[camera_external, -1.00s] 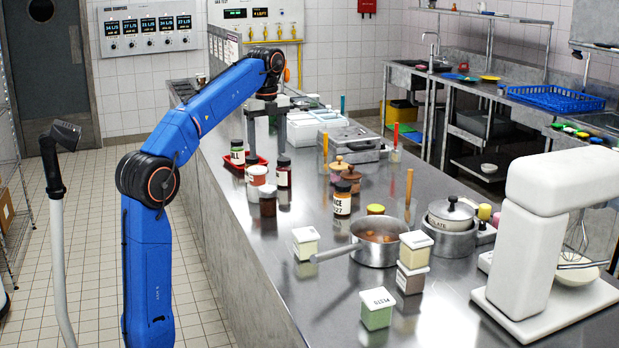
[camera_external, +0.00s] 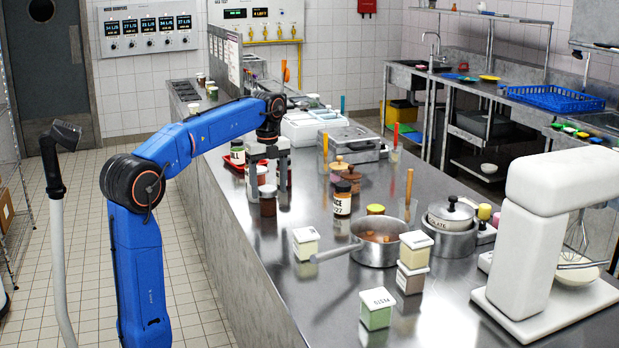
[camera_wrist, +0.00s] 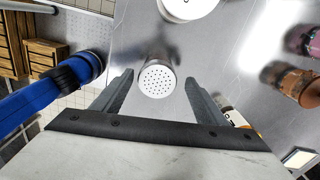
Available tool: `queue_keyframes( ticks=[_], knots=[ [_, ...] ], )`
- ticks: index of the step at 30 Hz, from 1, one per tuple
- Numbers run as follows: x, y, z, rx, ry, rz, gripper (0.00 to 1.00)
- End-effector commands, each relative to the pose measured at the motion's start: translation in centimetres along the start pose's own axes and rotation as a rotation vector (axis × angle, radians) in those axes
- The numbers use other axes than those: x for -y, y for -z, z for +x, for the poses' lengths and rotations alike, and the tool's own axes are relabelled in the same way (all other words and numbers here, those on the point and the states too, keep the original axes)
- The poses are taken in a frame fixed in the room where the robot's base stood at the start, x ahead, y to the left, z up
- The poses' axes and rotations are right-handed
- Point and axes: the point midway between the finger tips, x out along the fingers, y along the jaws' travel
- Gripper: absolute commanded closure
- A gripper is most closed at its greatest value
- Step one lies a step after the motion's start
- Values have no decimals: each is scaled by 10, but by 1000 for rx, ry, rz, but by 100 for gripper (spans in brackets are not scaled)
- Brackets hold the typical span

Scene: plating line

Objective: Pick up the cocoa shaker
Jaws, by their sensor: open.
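The cocoa shaker appears to be the brown jar (camera_external: 268,206) with a pale top, standing upright near the counter's left edge. In the wrist view its white perforated top (camera_wrist: 157,81) shows from above, between the lines of my fingers and a little ahead of the tips. My gripper (camera_external: 269,184) points down just above and behind the shaker, with its fingers apart. The fingers also show in the wrist view (camera_wrist: 157,88), with nothing held between them. The fingers partly hide the jars behind them.
A white-lidded jar (camera_wrist: 188,6) stands close beyond the shaker. Dark-lidded jars (camera_external: 238,153) and a red tray lie behind. A labelled sauce jar (camera_external: 342,199) and wooden mills (camera_external: 350,178) stand to the right. A pot (camera_external: 378,248) is nearer. Bare counter lies between.

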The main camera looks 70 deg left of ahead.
Motion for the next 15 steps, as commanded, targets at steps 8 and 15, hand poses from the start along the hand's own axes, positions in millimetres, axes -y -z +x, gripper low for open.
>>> queue_keyframes(
  ticks=[8,15],
  knots=[
    [-2,0,18,0,0,0,33],
    [-4,1,49,0,0,0,33]
  ],
)
